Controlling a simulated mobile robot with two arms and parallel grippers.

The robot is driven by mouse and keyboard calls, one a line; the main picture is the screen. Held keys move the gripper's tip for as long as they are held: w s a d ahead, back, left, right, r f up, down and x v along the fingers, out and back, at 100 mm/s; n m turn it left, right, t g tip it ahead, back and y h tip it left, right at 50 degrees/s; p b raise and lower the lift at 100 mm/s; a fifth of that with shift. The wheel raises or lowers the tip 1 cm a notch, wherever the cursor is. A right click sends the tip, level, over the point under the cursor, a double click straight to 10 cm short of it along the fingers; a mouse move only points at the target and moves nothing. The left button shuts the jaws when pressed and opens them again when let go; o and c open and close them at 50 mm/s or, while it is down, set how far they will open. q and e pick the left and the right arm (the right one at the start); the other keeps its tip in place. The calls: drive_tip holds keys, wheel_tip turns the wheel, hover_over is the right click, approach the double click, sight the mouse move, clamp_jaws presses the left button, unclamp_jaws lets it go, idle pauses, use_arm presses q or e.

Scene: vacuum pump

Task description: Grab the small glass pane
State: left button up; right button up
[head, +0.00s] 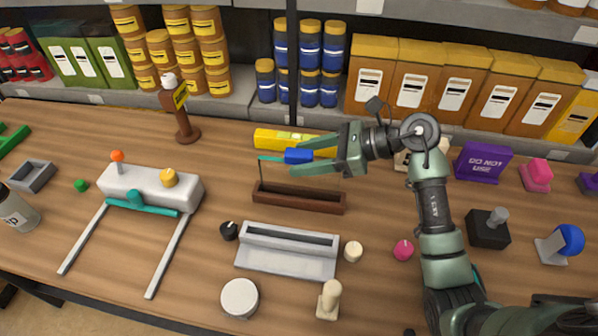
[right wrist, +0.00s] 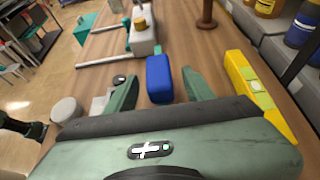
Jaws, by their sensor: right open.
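A dark brown slotted rack (head: 300,197) stands mid-table. A thin teal edge (head: 270,158) and a thin upright line show above its left end; they look like the border of a clear pane standing in it, though the pane itself barely shows. A blue block (head: 298,156) sits at this teal edge. My right gripper (head: 314,159) is open above the rack, with its fingers on either side of the blue block. In the right wrist view the blue block (right wrist: 159,78) lies between the two fingers, with gaps visible. My left gripper is not in view.
A yellow level (head: 285,140) lies just behind the gripper. A grey slotted rack (head: 290,250) stands in front, with a black knob (head: 229,230) and a cream knob (head: 353,251) nearby. A white pump-like device (head: 150,188) stands left. Shelves line the back.

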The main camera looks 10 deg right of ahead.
drive_tip(key=shift+x, duration=0.9)
clamp_jaws()
drive_tip(key=shift+r, duration=0.15)
idle(0.6)
